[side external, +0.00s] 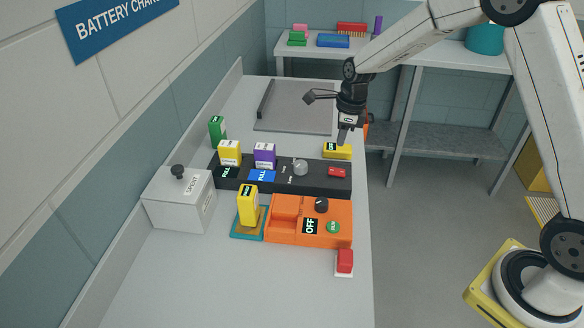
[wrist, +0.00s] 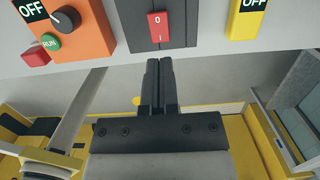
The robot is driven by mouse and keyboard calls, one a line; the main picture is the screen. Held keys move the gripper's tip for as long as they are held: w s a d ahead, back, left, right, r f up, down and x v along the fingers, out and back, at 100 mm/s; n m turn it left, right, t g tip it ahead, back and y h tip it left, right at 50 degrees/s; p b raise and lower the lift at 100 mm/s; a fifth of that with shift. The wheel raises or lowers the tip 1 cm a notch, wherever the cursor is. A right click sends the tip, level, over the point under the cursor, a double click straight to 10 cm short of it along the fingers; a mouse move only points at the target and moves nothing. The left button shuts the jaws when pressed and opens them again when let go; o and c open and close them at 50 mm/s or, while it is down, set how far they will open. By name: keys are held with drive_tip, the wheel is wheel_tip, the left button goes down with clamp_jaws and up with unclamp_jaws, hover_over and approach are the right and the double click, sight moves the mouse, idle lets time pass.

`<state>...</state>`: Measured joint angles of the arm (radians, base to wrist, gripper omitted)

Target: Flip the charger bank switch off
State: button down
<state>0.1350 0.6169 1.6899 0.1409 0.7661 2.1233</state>
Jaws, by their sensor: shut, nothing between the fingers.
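The black charger bank (side external: 317,180) lies on the bench and holds a red rocker switch (side external: 338,172) at its right end. In the wrist view the red rocker (wrist: 158,28) shows a 0 at its top and an I at its bottom. I cannot tell which side is pressed in. My gripper (side external: 342,141) is shut and empty, pointing down near the bench's right edge. In the wrist view its closed fingertips (wrist: 160,66) sit just below the rocker in the picture, apart from it.
A yellow block (side external: 337,152) marked OFF stands beside the bank's right end. An orange box (side external: 285,232) with a dark knob (side external: 321,205) and a green RUN button is on the other side. Yellow and purple packs stand on the bank. A grey box (side external: 178,205) stands left.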

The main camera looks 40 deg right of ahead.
sight(338, 171)
drive_tip(key=shift+w+a+f, duration=0.1)
drive_tip(key=shift+f, duration=1.3)
drive_tip(key=shift+w+a+f, duration=0.15)
drive_tip(key=shift+f, duration=1.25)
drive_tip(key=shift+w+a+f, duration=0.1)
drive_tip(key=shift+f, duration=1.3)
drive_tip(key=shift+f, duration=0.25)
drive_tip(key=shift+s, duration=0.1)
drive_tip(key=shift+s+d+r, duration=0.25)
drive_tip(key=shift+s+d, duration=0.15)
drive_tip(key=shift+d, duration=0.1)
drive_tip(key=shift+r, duration=0.15)
wheel_tip(338, 171, up, 14)
drive_tip(key=s+d, duration=0.1)
